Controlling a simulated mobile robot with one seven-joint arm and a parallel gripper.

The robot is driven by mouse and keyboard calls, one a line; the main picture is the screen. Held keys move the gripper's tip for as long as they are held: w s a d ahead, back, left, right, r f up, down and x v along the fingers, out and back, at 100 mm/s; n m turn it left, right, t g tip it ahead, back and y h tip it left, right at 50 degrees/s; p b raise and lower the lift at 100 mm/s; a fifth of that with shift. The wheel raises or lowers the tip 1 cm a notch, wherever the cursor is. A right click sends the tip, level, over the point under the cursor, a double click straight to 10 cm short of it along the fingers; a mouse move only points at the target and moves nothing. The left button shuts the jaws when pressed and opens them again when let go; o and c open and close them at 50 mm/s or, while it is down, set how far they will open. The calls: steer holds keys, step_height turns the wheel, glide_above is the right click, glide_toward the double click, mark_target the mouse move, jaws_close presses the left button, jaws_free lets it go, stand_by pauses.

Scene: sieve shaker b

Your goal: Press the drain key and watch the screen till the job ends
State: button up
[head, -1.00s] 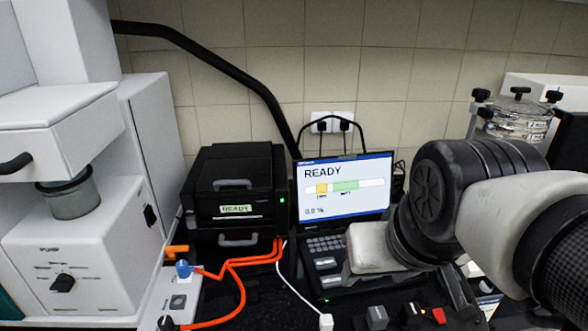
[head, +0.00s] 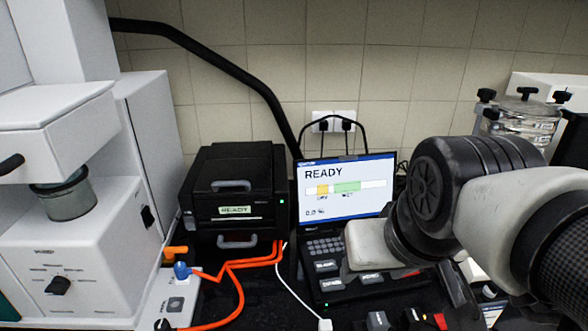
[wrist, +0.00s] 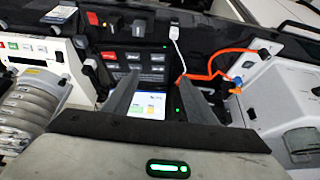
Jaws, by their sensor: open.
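The screen (head: 347,192) stands upright at the back of the black console and reads READY, with a yellow and green bar and 0.0 % below. It also shows between my fingers in the wrist view (wrist: 150,106). Dark labelled keys (head: 331,284) lie on the console beside a small keypad (head: 325,246). The same key block shows in the wrist view (wrist: 132,62); its labels are too small to tell which is the drain key. My gripper (wrist: 157,80) is open and empty over the console. In the head view my wrist hides part of the keys and the fingertips.
A black unit (head: 235,190) with a READY display stands left of the screen. Orange hoses (head: 238,290) and a white cable run in front of it. A white machine (head: 70,240) fills the left. A clear lidded vessel (head: 522,122) stands at back right.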

jaws_close()
stand_by(1.6)
